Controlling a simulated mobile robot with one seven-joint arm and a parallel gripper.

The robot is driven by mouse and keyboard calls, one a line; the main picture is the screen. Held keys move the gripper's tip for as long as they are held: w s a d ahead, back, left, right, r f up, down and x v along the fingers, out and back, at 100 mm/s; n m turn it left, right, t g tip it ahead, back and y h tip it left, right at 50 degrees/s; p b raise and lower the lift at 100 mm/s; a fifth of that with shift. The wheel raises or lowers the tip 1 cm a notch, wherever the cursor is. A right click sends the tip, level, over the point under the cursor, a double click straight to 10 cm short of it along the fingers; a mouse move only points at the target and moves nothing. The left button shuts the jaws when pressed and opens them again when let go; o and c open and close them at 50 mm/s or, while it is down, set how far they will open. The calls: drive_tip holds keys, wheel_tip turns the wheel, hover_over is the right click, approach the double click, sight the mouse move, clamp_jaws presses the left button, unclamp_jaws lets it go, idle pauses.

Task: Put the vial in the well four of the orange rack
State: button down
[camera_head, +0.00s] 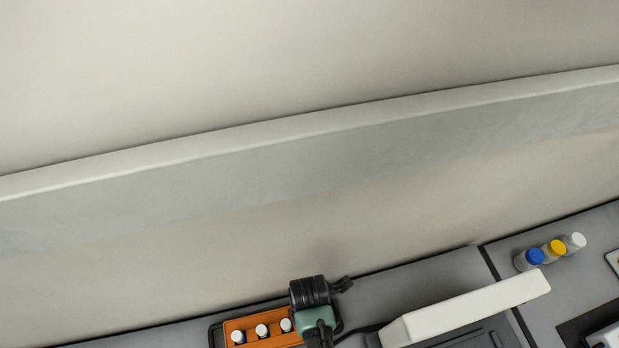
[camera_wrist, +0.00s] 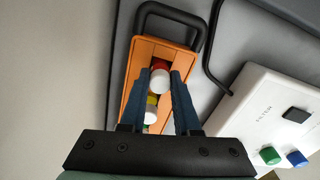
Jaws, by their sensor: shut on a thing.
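The orange rack (camera_head: 245,323) stands at the back edge of the bench in the head view, with white-capped vials (camera_head: 262,330) in it. The rack (camera_wrist: 160,47) also shows in the wrist view. My gripper (camera_wrist: 161,74) is over the rack, its two blue fingers shut on a vial with a white cap and a reddish band (camera_wrist: 160,80). Behind it, between the fingers, show a yellow part and another white cap (camera_wrist: 150,118). I cannot tell how deep the held vial sits in a well. In the head view my arm hides the rack's right end.
A pale instrument box (camera_wrist: 262,110) with green and blue knobs stands to the right of the rack, with a dark cable between. Blue, yellow and white-capped bottles (camera_head: 556,249) stand at the far right. A wall rises close behind the rack.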

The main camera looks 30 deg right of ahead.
drive_tip(key=shift+f, duration=0.15)
drive_tip(key=c, duration=0.6)
unclamp_jaws()
drive_tip(key=shift+c, duration=0.2)
wheel_tip(320, 180, up, 12)
drive_tip(key=shift+r, duration=0.25)
